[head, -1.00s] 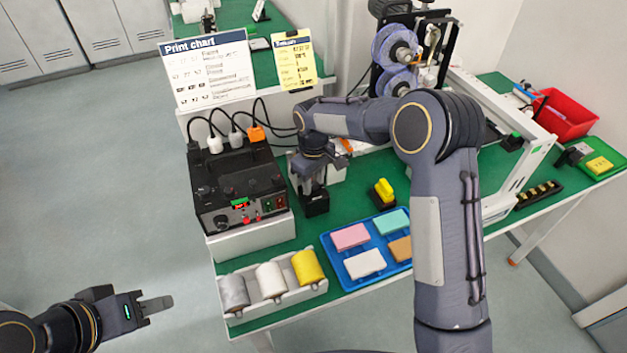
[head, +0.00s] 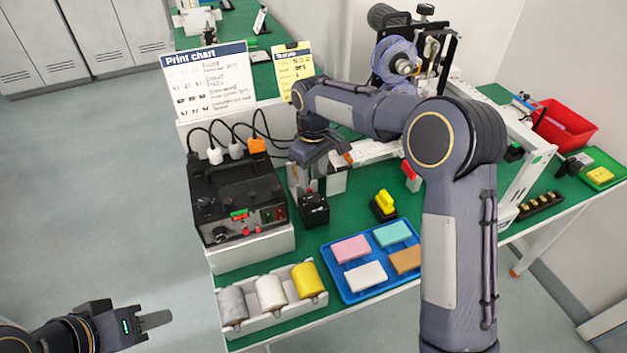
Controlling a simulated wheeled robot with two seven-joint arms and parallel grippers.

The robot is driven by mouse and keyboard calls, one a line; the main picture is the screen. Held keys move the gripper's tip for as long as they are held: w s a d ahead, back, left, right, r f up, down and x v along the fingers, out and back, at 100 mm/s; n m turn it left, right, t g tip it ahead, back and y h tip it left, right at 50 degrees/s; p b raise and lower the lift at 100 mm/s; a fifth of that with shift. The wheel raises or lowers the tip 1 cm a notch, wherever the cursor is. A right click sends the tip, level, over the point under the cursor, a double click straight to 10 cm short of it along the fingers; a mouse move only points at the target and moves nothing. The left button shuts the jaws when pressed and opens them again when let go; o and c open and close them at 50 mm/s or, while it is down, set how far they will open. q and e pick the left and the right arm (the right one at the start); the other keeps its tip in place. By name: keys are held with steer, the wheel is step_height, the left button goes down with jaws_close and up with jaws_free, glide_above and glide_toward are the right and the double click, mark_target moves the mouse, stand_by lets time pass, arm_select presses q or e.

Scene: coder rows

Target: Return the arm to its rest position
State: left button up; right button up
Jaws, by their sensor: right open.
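My right arm reaches in from the lower right and bends over the green table (head: 350,215). Its gripper (head: 312,184) points down and is open, just above a small black block (head: 314,210) to the right of the black control box (head: 240,200). Whether the fingers touch the block cannot be told. My left gripper (head: 160,320) is at the lower left over the bare floor, away from the table. Its fingers overlap in this view, so its opening cannot be told.
A blue tray (head: 345,293) with several coloured blocks and a white rack (head: 263,321) with three rolls stand at the front. A yellow switch (head: 384,204) and a red-topped piece (head: 410,177) are near my right arm. The print chart (head: 208,82) stands behind.

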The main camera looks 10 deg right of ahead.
steer(key=shift+r, duration=0.15)
stand_by(0.3)
steer(key=s+d+r+m+t+y, duration=0.1)
steer(key=s+d+r+m, duration=0.1)
steer(key=s+d+r, duration=0.45)
steer(key=s+d+r+m+t+y, duration=0.1)
steer(key=s+d+r+m+y, duration=0.2)
steer(key=s, duration=0.7)
steer(key=s+f+m+t, duration=0.1)
steer(key=s+f+m, duration=0.1)
steer(key=s, duration=0.6)
steer(key=s+f+m+t, duration=0.1)
steer(key=s+m+t, duration=0.1)
steer(key=s, duration=0.6)
steer(key=shift+s+d+f+t, duration=0.15)
steer(key=shift+s+f+t, duration=0.15)
steer(key=shift+s+f, duration=0.1)
